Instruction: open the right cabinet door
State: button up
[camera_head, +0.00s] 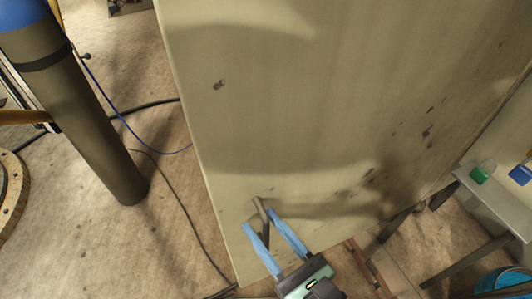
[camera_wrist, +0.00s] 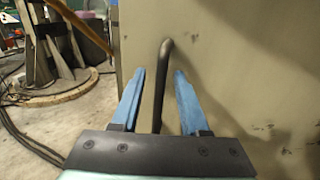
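The cabinet door (camera_head: 290,110) is a large beige-grey panel with dark worn spots, and it also fills the right of the wrist view (camera_wrist: 250,60). Its handle (camera_head: 262,217) is a dark bar near the lower left edge of the panel. In the wrist view the handle (camera_wrist: 162,85) stands between my two blue fingers. My gripper (camera_head: 264,222) is open, with one finger on each side of the handle and a visible gap to each. I cannot tell how deep the handle sits between the fingers. The hinges are not visible.
A dark cylinder (camera_head: 85,120) with a blue top stands left of the cabinet. Cables (camera_head: 180,200) lie on the floor there. At right is a small grey table (camera_head: 500,205) with a green cup (camera_head: 482,172), and a blue bucket (camera_head: 503,279) below. Floor left of the panel is mostly open.

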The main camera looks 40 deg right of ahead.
dwell(0.3)
jog(key=shift+s+f, duration=0.15)
jog(key=shift+s, duration=0.1)
jog(key=s+b, duration=0.6)
jog(key=s, duration=0.6)
jog(key=shift+s, duration=0.2)
jog(key=shift+a, duration=0.1)
